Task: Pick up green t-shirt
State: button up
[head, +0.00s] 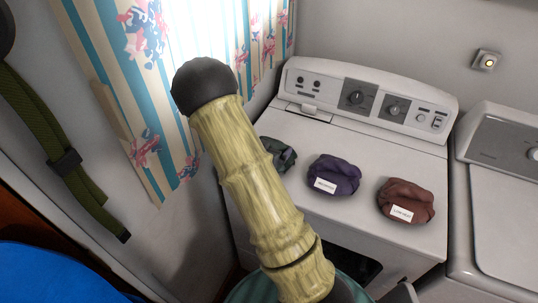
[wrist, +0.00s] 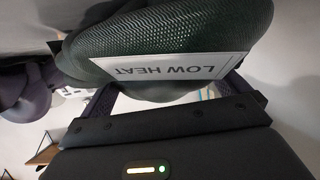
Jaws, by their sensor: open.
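The green t-shirt is a dark green bundle with a mesh weave and a white "LOW HEAT" label. In the head view the t-shirt (head: 284,155) sits on the white machine's top, its left part hidden behind a bamboo-patterned limb. In the wrist view the t-shirt (wrist: 170,40) fills the upper middle, very near, with its label upside down. My gripper (wrist: 172,92) is open in the wrist view, its two dark fingers toward the bundle's left and right sides. I cannot tell whether they touch it. My gripper does not show in the head view.
A purple bundle (head: 333,176) and a reddish-brown bundle (head: 406,203), each with a white label, lie to the right on the white machine (head: 300,215). A raised control panel (head: 370,100) runs along its back. A second machine (head: 505,190) stands at right. A patterned curtain (head: 150,60) hangs at left.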

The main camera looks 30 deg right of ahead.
jog(key=shift+c, duration=0.4)
jog(key=c, duration=0.9)
jog(key=shift+r, duration=0.1)
notch_tip(320, 180, up, 10)
jog(key=shift+f, duration=0.1)
